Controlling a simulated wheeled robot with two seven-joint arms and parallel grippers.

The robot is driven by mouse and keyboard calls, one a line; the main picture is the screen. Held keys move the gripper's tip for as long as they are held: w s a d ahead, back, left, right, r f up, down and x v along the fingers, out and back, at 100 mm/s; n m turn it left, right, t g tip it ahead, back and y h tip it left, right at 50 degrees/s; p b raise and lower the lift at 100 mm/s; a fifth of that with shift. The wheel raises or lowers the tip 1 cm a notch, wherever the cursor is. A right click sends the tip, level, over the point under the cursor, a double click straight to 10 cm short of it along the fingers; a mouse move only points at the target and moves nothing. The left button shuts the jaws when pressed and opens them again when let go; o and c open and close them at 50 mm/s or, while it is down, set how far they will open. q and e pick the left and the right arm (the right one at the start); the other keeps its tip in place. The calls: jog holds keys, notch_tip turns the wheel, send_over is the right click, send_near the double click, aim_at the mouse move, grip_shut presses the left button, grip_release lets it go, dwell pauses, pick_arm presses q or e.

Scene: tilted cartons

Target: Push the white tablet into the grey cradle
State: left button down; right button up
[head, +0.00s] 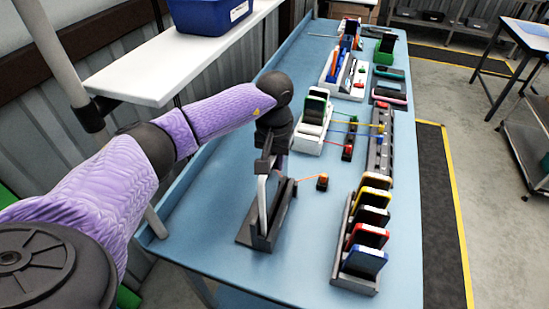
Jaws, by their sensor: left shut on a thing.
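The white tablet (262,197) is seen nearly edge-on and stands upright near the front of the blue table. My left gripper (264,168) comes from above and is shut on its top end. The dark grey cradle (284,205) is directly at the tablet, with its base under and beside it. The tablet's lower end overlaps the cradle in the head view, and I cannot tell how deep it sits. My right gripper is not in view.
A rack of several coloured devices (355,240) stands further right. A white holder (312,135) and a grey strip (380,150) stand behind. Bare blue tabletop (300,255) lies between cradle and rack.

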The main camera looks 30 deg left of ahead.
pick_arm(q)
jog(key=shift+c, duration=0.5)
grip_release()
jog(key=shift+r+p, duration=2.4)
jog(key=shift+r, duration=1.2)
jog(key=shift+f, duration=0.1)
